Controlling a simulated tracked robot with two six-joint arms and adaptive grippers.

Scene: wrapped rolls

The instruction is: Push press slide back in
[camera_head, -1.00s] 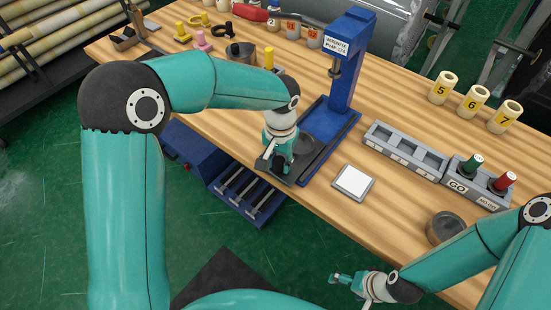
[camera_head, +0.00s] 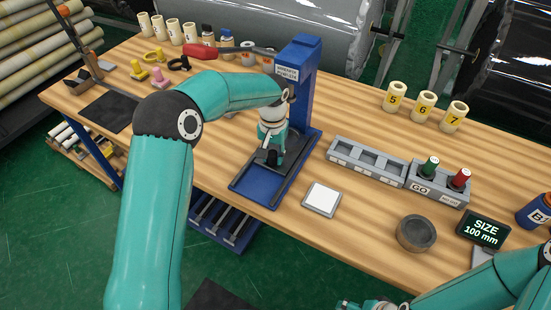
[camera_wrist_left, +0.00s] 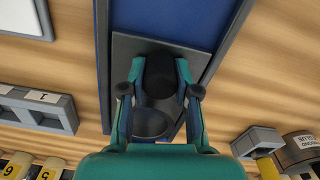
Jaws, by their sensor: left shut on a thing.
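The blue press (camera_head: 301,90) stands on the wooden bench, with its blue base (camera_head: 250,187) reaching toward the near edge. The dark slide plate (camera_head: 293,163) lies on the base toward the column, leaving the near end of the base bare. My left gripper (camera_head: 271,156) is over the slide, shut on its black handle. In the left wrist view the handle (camera_wrist_left: 160,76) stands between the two fingers, above the grey slide plate (camera_wrist_left: 198,62) and its round recess (camera_wrist_left: 150,123). My right gripper (camera_head: 347,304) is cut off at the bottom edge.
A white-topped pad (camera_head: 322,198) lies right of the press base. Beyond it are a grey slotted rack (camera_head: 365,160), a GO box (camera_head: 437,187), a round dark cup (camera_head: 416,233) and a size display (camera_head: 482,230). Numbered rolls (camera_head: 424,105) stand behind.

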